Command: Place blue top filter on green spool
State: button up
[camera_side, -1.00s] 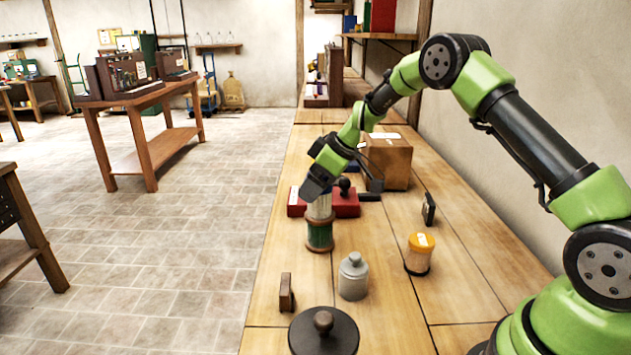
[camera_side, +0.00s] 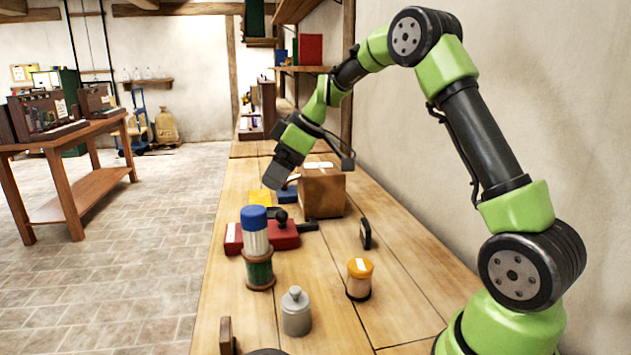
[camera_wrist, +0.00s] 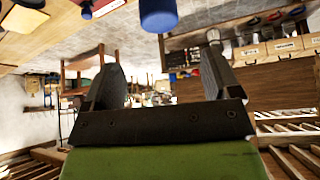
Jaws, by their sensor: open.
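The blue top filter (camera_side: 255,232), a white cylinder with a blue cap, stands upright on the green spool (camera_side: 259,270), which has brown rims and rests on the bench. My gripper (camera_side: 274,184) is above and behind the filter in the side view, apart from it. In the wrist view my gripper (camera_wrist: 160,75) shows both fingers spread with nothing between them. The blue cap of the filter (camera_wrist: 158,14) is at the top edge there, beyond the fingertips. The spool is not clearly seen in the wrist view.
Behind the spool lies a red block (camera_side: 283,236) with a black knob. A cardboard box (camera_side: 322,193) stands farther back. A grey bottle (camera_side: 296,313) and a yellow-lidded jar (camera_side: 359,280) stand in front and right. A small dark upright object (camera_side: 365,234) stands near the wall.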

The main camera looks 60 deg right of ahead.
jog(key=s+a+r+m+h, duration=0.1)
jog(key=s+a+r+m, duration=0.2)
jog(key=s+a+r, duration=0.45)
jog(key=s+a+r+m, duration=0.2)
jog(key=s+a+m, duration=0.2)
jog(key=s, duration=0.6)
jog(key=s+a+f+m+t, duration=0.1)
jog(key=s+f+m, duration=0.1)
jog(key=s, duration=0.6)
jog(key=shift+a+f+m, duration=0.2)
jog(key=shift+a+m, duration=0.1)
jog(key=shift+m, duration=0.1)
